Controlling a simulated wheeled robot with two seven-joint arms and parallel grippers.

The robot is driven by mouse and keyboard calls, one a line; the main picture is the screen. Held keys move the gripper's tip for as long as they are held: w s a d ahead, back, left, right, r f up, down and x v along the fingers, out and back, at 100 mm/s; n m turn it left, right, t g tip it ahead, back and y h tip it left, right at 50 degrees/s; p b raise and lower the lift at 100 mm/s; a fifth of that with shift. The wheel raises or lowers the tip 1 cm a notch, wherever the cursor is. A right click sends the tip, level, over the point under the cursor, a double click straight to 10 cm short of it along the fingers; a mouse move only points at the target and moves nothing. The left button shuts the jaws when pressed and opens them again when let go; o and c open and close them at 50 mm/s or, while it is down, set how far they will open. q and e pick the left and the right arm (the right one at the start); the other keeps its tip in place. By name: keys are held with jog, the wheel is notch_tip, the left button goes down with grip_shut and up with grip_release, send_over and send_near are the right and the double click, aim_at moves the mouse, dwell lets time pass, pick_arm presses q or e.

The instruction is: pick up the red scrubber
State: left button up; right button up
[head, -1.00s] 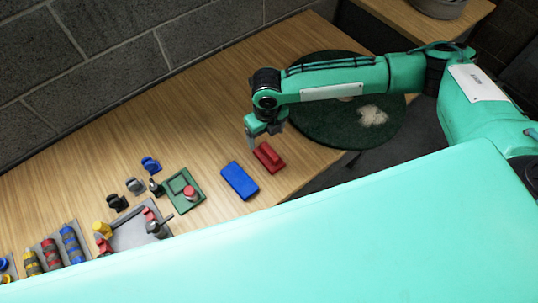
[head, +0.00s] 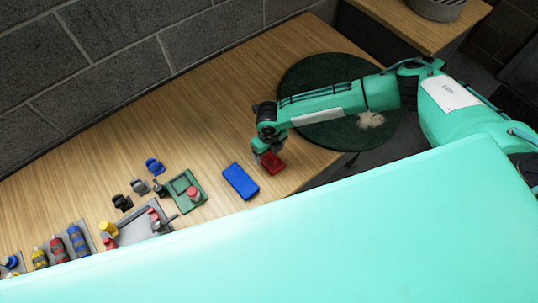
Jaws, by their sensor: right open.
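The red scrubber (head: 273,163) lies on the wooden table near its front edge, to the right of a blue block (head: 240,181). My right gripper (head: 264,154) is low over the scrubber's upper left part, with its fingers pointing down and hiding some of it. The gripper is open. Whether the fingers touch the scrubber or straddle its handle is too small to tell. My left gripper does not show.
A round dark green pad (head: 310,78) with a pale patch lies behind my right arm. A green tray (head: 189,190) with a red knob, small clamps and several coloured cylinders (head: 77,240) stand at left. The table's back left is clear. A brick wall (head: 90,70) borders it.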

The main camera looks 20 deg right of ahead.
aim_at(269, 155)
jog(key=shift+f+p, duration=0.35)
jog(key=shift+f, duration=1.15)
jog(key=c, duration=1.1)
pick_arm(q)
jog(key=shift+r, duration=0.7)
pick_arm(e)
jog(key=shift+r, duration=0.2)
